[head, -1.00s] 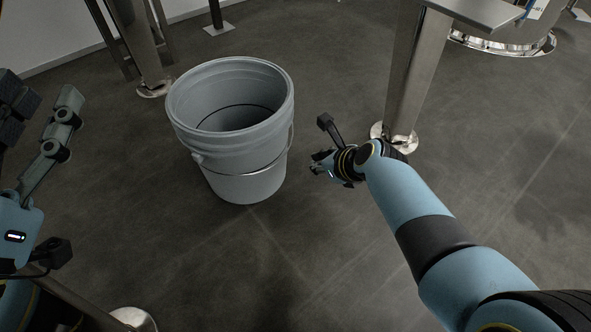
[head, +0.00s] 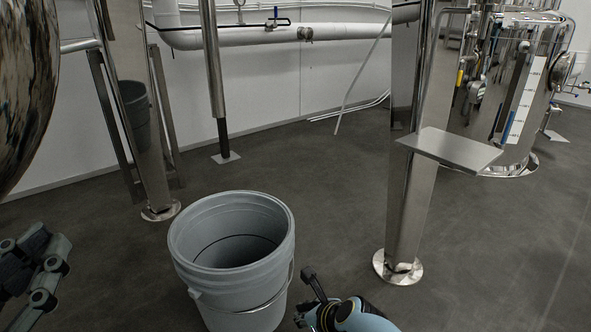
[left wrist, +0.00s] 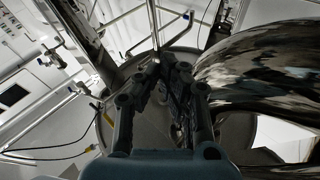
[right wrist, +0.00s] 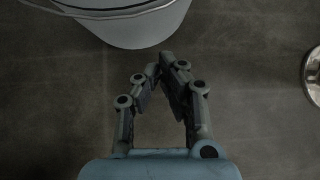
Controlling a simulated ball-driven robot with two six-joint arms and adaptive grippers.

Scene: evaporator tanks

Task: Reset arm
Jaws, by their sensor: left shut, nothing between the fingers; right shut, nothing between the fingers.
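My left gripper (head: 30,268) is at the lower left edge of the head view, left of the bucket and apart from it. In the left wrist view its fingers (left wrist: 160,68) are shut and empty, in front of shiny metal tanks. My right gripper (head: 303,318) is low in the head view, just right of the bucket, with much of its arm below the picture. In the right wrist view its fingertips (right wrist: 165,66) meet, empty, over the dark floor. Whether it touches the bucket in the head view I cannot tell.
A grey open bucket (head: 232,290) stands on the floor; its wall also shows in the right wrist view (right wrist: 140,28). A metal post (head: 408,225) with a small plate (head: 455,149) stands right of it. A steel tank (head: 520,100) is behind. Floor at right is clear.

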